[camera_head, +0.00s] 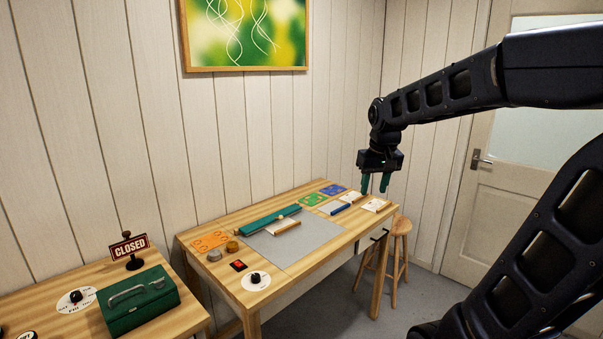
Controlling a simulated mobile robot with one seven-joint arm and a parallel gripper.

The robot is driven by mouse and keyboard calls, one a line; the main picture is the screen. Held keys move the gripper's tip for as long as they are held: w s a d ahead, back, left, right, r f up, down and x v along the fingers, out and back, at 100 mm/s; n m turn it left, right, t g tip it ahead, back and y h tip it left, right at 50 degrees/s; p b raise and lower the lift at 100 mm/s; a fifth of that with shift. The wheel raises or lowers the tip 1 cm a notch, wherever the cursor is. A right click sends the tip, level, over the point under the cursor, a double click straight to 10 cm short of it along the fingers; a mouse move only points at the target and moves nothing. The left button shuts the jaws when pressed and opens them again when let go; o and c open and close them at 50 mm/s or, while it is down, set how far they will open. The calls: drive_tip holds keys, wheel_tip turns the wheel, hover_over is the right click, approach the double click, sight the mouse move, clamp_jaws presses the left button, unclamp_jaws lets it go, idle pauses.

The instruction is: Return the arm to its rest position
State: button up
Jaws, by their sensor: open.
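My gripper (375,183) hangs at the end of my black arm, which reaches in from the right side of the view. Its two green fingers point down and stand apart with nothing between them. It is in the air near the right end of the wooden work table (264,269), and I cannot tell its exact height above it. My arm is raised and stretched out, bent at the elbow beyond the right edge of the view.
On the table lie a grey mat (318,232), a green bar (268,220), several coloured cards and small items. A side table bears a green box (138,305) and a CLOSED sign (130,247). A stool (401,228) stands right of the table, before a door (510,170).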

drive_tip(key=s+d+f+m+t, duration=0.2)
drive_tip(key=s+d, duration=0.6)
drive_tip(key=s, duration=0.4)
drive_tip(key=shift+s+f, duration=0.25)
drive_tip(key=shift+f, duration=0.25)
drive_tip(key=shift+w+a, duration=0.1)
